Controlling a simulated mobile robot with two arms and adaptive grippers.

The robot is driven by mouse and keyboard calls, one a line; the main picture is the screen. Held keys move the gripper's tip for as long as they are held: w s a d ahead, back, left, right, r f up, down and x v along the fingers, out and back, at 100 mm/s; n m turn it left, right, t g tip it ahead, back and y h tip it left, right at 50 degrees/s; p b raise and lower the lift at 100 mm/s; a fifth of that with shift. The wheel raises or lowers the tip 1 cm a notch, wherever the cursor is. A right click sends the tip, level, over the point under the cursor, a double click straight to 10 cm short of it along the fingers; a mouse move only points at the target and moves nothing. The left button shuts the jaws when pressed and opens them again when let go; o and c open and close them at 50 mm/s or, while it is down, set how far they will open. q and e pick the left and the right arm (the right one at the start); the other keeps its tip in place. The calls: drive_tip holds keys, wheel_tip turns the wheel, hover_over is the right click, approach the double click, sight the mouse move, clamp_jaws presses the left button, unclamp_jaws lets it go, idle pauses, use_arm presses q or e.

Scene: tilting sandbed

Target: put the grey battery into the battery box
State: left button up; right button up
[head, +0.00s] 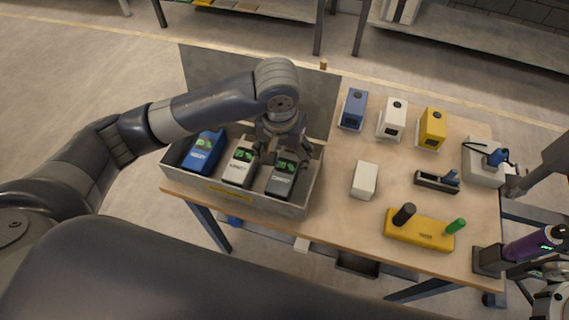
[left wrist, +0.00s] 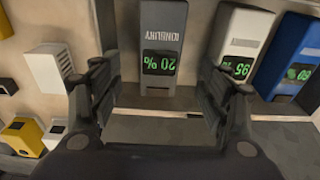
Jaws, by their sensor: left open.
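The grey battery (head: 281,180) stands in the right part of the open grey battery box (head: 290,207). In the left wrist view the grey battery (left wrist: 163,30) shows a green "20 %" display. My left gripper (head: 271,158) is open just over it. In the left wrist view the fingers of the left gripper (left wrist: 158,75) appear on either side of the battery's display end, with gaps at both sides. A white battery (head: 240,165) and a blue battery (head: 205,152) stand to its left in the box.
Blue (head: 354,109), white (head: 393,118) and yellow (head: 431,129) units stand at the back of the table. A white block (head: 364,180) and a yellow holder (head: 418,232) are right of the box. The raised lid (head: 210,70) stands behind the box. A purple tool (head: 530,246) is far right.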

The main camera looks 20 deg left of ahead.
use_arm(q)
drive_tip(key=r, duration=0.3)
drive_tip(key=shift+s+r, duration=0.2)
drive_tip(key=shift+r, duration=0.05)
idle(0.4)
